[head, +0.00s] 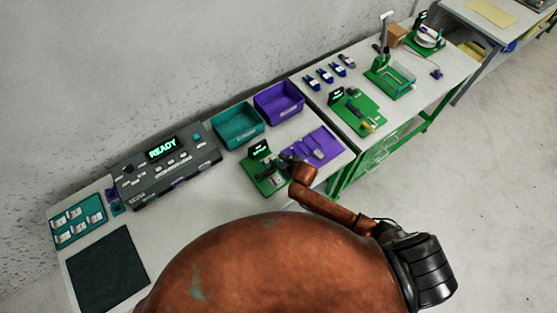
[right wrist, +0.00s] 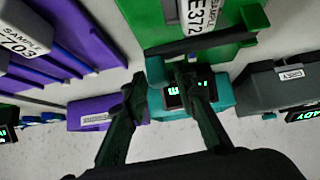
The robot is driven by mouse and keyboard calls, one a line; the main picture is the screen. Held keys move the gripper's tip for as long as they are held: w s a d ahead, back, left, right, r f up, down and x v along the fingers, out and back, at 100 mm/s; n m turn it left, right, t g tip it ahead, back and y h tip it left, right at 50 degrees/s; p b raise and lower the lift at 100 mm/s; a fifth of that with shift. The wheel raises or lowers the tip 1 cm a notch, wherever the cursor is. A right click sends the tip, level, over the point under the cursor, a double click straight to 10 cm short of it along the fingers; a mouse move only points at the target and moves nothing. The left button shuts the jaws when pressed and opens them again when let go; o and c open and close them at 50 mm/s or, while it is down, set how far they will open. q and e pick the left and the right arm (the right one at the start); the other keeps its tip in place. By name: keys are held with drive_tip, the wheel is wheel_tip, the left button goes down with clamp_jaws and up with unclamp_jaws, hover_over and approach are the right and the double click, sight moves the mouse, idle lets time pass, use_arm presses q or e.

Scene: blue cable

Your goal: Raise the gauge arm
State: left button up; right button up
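A green fixture (head: 268,182) with a small lit display (head: 259,149) stands on the near bench; I take it to be the gauge. In the right wrist view its green base (right wrist: 160,25) is at the top, carrying a labelled sample (right wrist: 198,15). A dark bar (right wrist: 207,42), possibly the gauge arm, lies across it. My right gripper (head: 289,167) is at the fixture's right side. In the right wrist view its two fingers (right wrist: 161,76) are apart, with nothing clearly between them. They partly hide the display. My left gripper is not in view.
A teal bin (head: 237,128) and purple bin (head: 279,103) stand behind. The console (head: 165,170) reading READY is to the left. Green stations (head: 358,113) occupy the farther bench. A dark mat (head: 105,270) is front left.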

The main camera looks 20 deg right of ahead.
clamp_jaws()
drive_tip(key=shift+d+r, duration=0.1)
idle(0.5)
